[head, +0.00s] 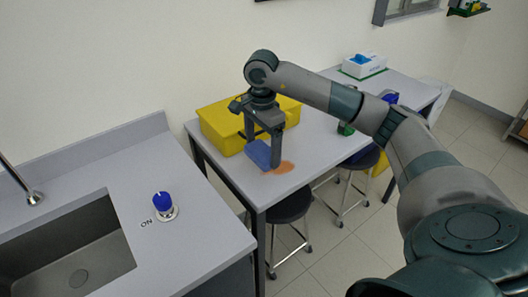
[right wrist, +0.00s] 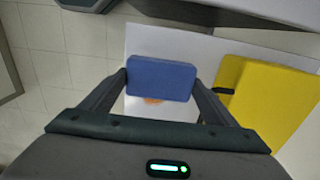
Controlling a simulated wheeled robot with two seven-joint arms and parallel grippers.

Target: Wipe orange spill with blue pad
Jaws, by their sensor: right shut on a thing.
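The orange spill (head: 284,167) lies on the grey table near its front edge, partly hidden by my right gripper and the pad. It also shows in the right wrist view (right wrist: 152,101) as a small patch just beyond the pad's edge. My right gripper (head: 262,152) points down and is shut on the blue pad (head: 257,154). In the right wrist view the blue pad (right wrist: 161,78) sits between the two fingers. The pad is at the left side of the spill, at or just above the tabletop; I cannot tell if it touches. My left gripper is not in view.
A yellow box (head: 222,128) stands on the table (head: 330,150) just behind my gripper. A white and blue box (head: 364,65) is at the far end. Stools (head: 290,207) stand below the front edge. A sink counter (head: 190,240) with a blue knob (head: 162,201) is at left.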

